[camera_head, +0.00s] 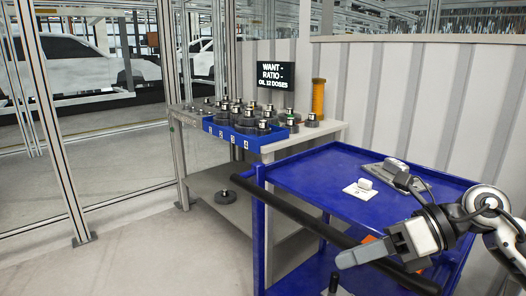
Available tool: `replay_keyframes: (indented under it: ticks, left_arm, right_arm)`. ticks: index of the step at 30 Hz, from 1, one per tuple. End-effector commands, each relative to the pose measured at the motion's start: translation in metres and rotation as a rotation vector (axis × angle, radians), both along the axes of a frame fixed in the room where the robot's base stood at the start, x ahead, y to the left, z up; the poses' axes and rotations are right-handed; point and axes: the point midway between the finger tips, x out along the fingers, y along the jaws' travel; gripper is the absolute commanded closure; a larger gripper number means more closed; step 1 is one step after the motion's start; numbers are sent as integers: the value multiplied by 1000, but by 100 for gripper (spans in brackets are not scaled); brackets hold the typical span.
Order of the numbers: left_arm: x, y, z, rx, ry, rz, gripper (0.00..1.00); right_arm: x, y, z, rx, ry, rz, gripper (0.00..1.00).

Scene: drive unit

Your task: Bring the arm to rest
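My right gripper (368,212) comes in from the right over the blue cart (312,172). Its two grey fingers look spread apart, one reaching left over the dark push bar and one pointing up toward the cart top. I see nothing held between them. My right arm (490,203) shows at the right edge, bent, with the wrist above the cart's right side. My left arm and gripper are out of view.
A white plate with a small block (365,185) lies on the cart. A dark bar (320,228) runs along the cart's front. Floor at left is clear.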

Motion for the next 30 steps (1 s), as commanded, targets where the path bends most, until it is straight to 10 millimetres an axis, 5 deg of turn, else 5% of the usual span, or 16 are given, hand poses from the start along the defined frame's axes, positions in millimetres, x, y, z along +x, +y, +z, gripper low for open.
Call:
replay_keyframes:
  ticks: [1,4,9,14,18,26,27,30]
  left_arm:
    - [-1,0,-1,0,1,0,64]
    - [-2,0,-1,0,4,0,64]
    - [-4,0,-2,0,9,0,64]
    - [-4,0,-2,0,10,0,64]
    - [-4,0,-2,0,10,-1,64]
    - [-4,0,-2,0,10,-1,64]
    - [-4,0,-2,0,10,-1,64]
    - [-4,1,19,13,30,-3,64]
  right_arm:
    - [-14,28,-4,175,85,0,60]
    - [-29,62,8,566,295,-86,60]
    - [-22,55,2,1147,770,-414,60]
    - [-22,20,-75,1520,1293,-869,60]
    - [-49,7,-145,1648,1643,-1197,60]
    - [-120,11,-226,1673,2095,-1620,60]
    - [-133,13,-235,-1603,-2080,1615,60]
    - [-129,11,-212,-1599,-2071,1646,60]
